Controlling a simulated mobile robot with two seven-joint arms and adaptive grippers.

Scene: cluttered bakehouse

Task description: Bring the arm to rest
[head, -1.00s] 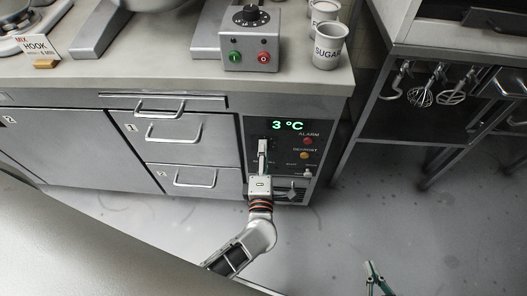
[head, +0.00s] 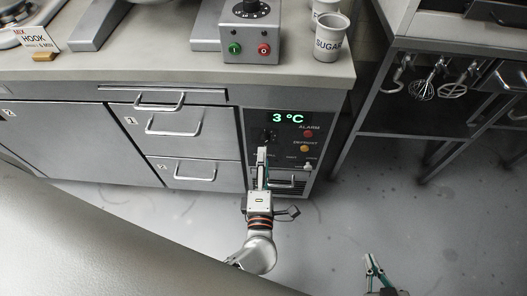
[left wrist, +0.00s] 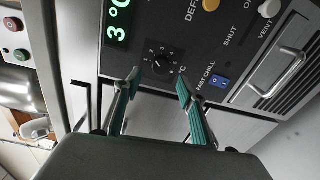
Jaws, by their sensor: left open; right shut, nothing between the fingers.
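My left gripper (head: 262,152) is in front of the fridge control panel (head: 283,153), pointing at it. In the left wrist view its two fingers (left wrist: 158,77) stand apart with nothing between them. The black dial (left wrist: 163,62) on the panel shows just beyond the fingertips, apparently untouched. In the head view the dial (head: 267,135) is just above the fingertips. My right gripper (head: 370,259) is low at the bottom right of the head view, over the floor. Its fingers are together and hold nothing.
The counter above carries a switch box (head: 238,45), a SUGAR cup (head: 328,40) and a MIX HOOK card (head: 35,38). Drawers with bar handles (head: 175,122) lie left of the panel. A rack with hanging whisks (head: 423,88) stands right. Floor between is clear.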

